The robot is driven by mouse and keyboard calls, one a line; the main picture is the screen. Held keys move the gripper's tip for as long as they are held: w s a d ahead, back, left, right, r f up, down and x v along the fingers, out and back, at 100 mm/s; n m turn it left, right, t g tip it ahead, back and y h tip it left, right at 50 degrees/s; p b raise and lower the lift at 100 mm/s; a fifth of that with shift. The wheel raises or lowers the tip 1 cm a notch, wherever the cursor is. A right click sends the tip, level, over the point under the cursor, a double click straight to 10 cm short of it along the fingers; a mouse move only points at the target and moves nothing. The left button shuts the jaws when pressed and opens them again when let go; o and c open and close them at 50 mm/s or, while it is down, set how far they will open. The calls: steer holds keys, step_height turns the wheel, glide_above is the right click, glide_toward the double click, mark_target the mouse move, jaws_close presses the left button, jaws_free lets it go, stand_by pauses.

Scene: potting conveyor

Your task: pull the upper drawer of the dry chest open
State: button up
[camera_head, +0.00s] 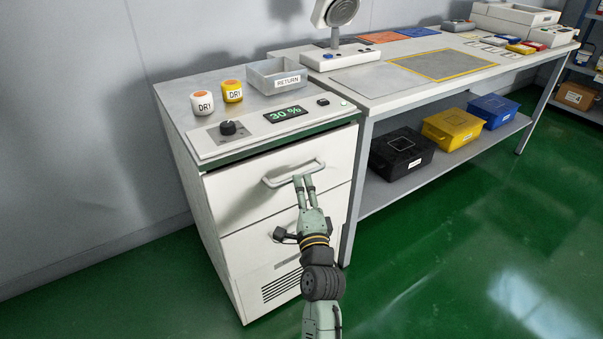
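The dry chest (190,180) is a white cabinet at the left of the bench. Its upper drawer (235,203) has a white front with a pale bar handle (279,182). A dark green strip shows between the chest's top and the drawer front; I cannot tell whether it is an opening. My gripper (303,177) reaches up from below with its two fingers close together and a narrow gap between them. The fingertips overlap the handle's bar in the view. Whether they grip it is unclear. My gripper partly hides the lower drawer and its handle (273,238).
On the chest top are two DR1 containers (203,104) (232,91), a RETURN tray (275,78), a knob (228,128) and a 30 % display (285,114). The bench (375,103) stands close at right, with bins on its lower shelf. Green floor in front is clear.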

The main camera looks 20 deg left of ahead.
steer(key=shift+p+x, duration=0.3)
steer(key=shift+x, duration=1.9)
jaws_close()
